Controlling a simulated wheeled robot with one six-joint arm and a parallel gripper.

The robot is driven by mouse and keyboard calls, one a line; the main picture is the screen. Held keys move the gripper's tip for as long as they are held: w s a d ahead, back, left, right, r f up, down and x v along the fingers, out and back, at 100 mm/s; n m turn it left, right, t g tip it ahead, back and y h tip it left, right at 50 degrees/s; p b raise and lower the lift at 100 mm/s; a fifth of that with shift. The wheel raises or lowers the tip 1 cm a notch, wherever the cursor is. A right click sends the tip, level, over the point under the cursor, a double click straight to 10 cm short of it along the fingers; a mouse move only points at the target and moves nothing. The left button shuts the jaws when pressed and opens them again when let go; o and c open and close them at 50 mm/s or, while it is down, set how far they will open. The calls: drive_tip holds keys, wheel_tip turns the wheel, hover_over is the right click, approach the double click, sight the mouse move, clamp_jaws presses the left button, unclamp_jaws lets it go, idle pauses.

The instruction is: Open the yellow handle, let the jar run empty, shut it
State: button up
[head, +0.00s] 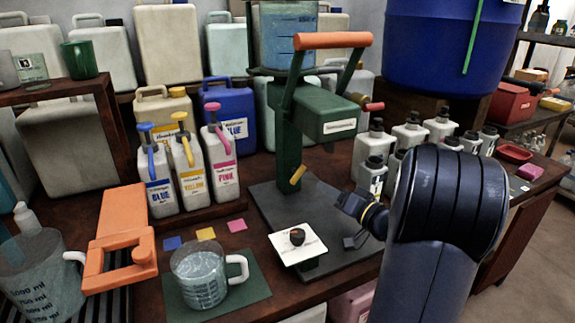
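The yellow handle (298,175) is a short, slanted stub low on the front of a green stand (289,140). The jar (285,38) is a clear square vessel with blue markings at the top of the stand, behind an orange crossbar (333,41). It seems to hold bluish liquid; its top is cut off by the frame. My gripper (347,222) is right of and below the yellow handle, apart from it, over the dark base plate. Its dark fingers look spread, with nothing between them.
A white plate (283,247) with a dark round knob lies on the base plate (265,203). A measuring jug (199,274) stands on a green mat at the front. Pump bottles (190,165) stand left; several white bottles (375,150) stand right. An orange clamp-like piece (122,230) lies at left.

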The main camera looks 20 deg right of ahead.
sight(296, 173)
drive_tip(key=shift+w+a+f, duration=0.1)
drive_tip(key=shift+w+a, duration=0.1)
drive_tip(key=shift+w, duration=0.25)
drive_tip(key=x, duration=1)
drive_tip(key=shift+s, duration=0.1)
drive_tip(key=shift+c, duration=0.5)
clamp_jaws()
